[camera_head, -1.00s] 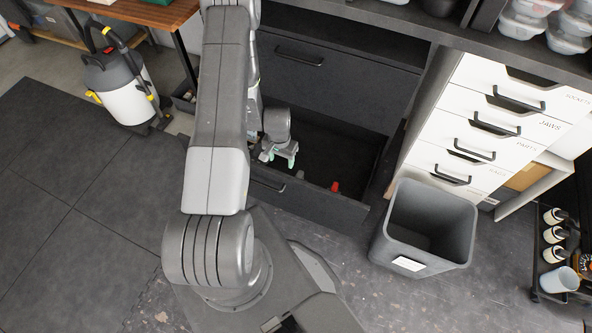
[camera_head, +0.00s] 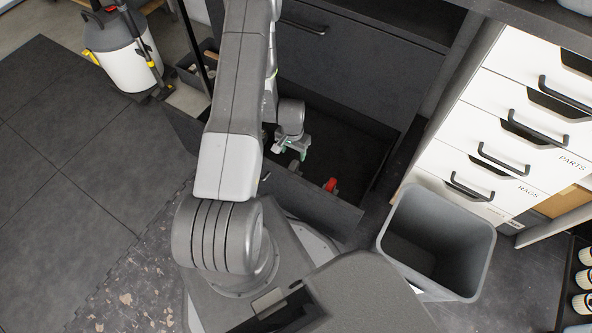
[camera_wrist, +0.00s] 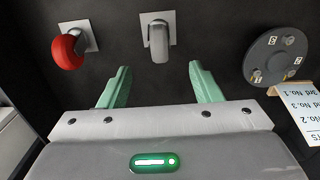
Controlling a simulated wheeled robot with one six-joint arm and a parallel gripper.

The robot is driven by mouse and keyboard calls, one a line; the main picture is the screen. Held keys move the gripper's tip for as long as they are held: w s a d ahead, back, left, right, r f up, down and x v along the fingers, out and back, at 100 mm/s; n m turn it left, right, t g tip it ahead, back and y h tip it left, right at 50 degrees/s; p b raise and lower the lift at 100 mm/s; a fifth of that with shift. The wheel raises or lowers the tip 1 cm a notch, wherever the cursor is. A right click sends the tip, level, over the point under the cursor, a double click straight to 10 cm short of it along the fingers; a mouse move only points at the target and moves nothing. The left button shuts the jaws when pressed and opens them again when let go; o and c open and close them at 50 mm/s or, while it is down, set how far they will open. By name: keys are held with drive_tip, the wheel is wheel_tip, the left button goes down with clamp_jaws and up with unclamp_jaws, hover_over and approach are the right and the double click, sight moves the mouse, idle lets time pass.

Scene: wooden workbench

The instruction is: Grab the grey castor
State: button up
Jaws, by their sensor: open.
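The grey castor (camera_wrist: 159,43) lies in the dark open drawer (camera_head: 318,202), with its light square plate against the drawer floor. In the wrist view it is ahead of my gripper (camera_wrist: 160,82), between the lines of the two green fingers and beyond their tips. My gripper is open and empty, with a clear gap to the castor. In the head view my gripper (camera_head: 292,149) hangs over the drawer, and the arm comes down from the left. The grey castor is hard to make out there.
A red castor (camera_wrist: 68,51) lies left of the grey one; it also shows in the head view (camera_head: 331,184). A grey disc (camera_wrist: 275,55) and a printed card (camera_wrist: 301,112) are to the right. A grey bin (camera_head: 436,242) stands right of the drawer, beside white drawers (camera_head: 520,120).

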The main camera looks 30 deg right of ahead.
sight(293, 169)
wheel_tip(293, 169, down, 13)
drive_tip(key=b, duration=0.2)
drive_tip(key=shift+s+r+b, duration=0.1)
drive_tip(key=shift+r+b, duration=0.05)
drive_tip(key=shift+b, duration=0.15)
drive_tip(key=c, duration=1.2)
drive_tip(key=shift+r, duration=0.15)
